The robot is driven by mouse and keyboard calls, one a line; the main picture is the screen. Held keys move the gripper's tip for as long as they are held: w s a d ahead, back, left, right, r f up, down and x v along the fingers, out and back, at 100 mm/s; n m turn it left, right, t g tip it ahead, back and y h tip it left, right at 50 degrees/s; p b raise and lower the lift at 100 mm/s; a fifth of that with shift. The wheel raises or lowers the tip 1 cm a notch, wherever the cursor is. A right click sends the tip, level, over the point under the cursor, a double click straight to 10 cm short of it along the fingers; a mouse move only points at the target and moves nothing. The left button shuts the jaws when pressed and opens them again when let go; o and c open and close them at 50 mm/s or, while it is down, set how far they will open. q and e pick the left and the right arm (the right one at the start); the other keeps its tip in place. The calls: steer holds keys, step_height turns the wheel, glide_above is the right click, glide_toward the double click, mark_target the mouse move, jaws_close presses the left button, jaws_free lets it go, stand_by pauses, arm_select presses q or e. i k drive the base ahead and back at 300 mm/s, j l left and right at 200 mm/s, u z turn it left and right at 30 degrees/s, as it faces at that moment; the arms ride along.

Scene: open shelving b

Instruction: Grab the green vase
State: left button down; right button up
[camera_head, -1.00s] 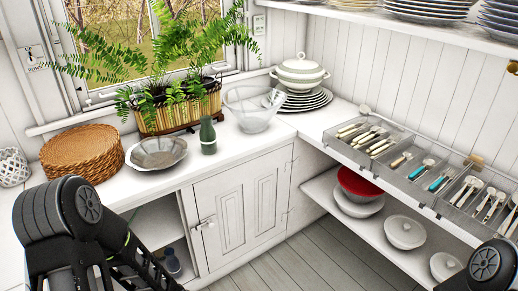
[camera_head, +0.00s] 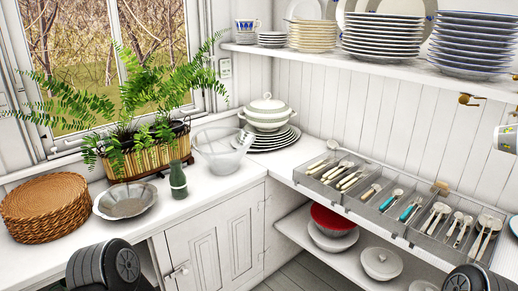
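The green vase (camera_head: 178,180) is a small dark green bottle shape. It stands upright on the white counter (camera_head: 215,187), between a metal bowl on its left and a clear bowl on its right, in front of the fern planter. Part of my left arm shows at the bottom left, below and in front of the counter, well apart from the vase. Part of my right arm shows at the bottom right edge. Neither gripper's fingers are in view.
A metal bowl (camera_head: 126,201), a clear bowl (camera_head: 222,158), woven mats (camera_head: 46,208) and a fern planter (camera_head: 145,158) crowd the vase. A white tureen (camera_head: 268,112) on plates stands in the corner. A cutlery tray (camera_head: 390,200) lies along the right. Bare counter lies in front of the vase.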

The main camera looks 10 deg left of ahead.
mark_target(178, 182)
steer(key=u, duration=0.35)
steer(key=i+u, duration=0.15)
steer(key=u, duration=0.6)
steer(key=i+l+z, duration=0.45)
steer(key=i, duration=0.35)
steer(key=i+l+z, duration=0.25)
steer(key=i, duration=0.2)
